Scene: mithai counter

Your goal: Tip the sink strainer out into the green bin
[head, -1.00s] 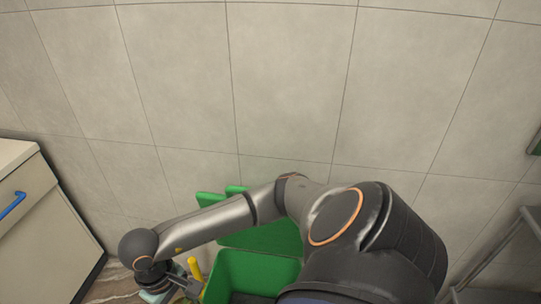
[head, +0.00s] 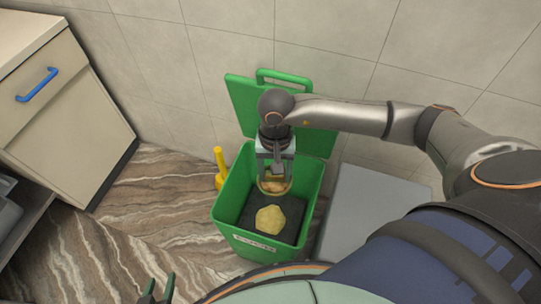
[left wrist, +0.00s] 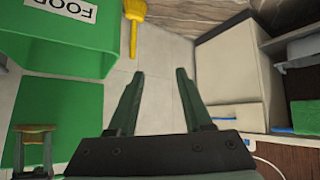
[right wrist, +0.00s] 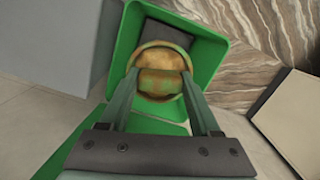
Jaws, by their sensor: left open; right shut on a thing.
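The green bin (head: 230,219) stands on the floor with its lid (head: 245,108) open against the wall. A yellowish lump (head: 270,219) lies inside on a dark bottom. My right gripper (head: 275,168) is above the bin's mouth, shut on the round sink strainer (head: 274,188). In the right wrist view the strainer (right wrist: 160,85) sits between the fingers, with brown-orange matter showing inside its rim; I cannot tell its exact tilt. My left gripper (head: 160,284) is open and empty, low at the front left. The left wrist view also shows its spread fingers (left wrist: 158,76) and the bin (left wrist: 90,50).
A yellow-handled brush (head: 219,168) stands close to the bin's left side. A cabinet with a blue handle (head: 37,85) is at the far left. A grey box (head: 365,210) stands right of the bin.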

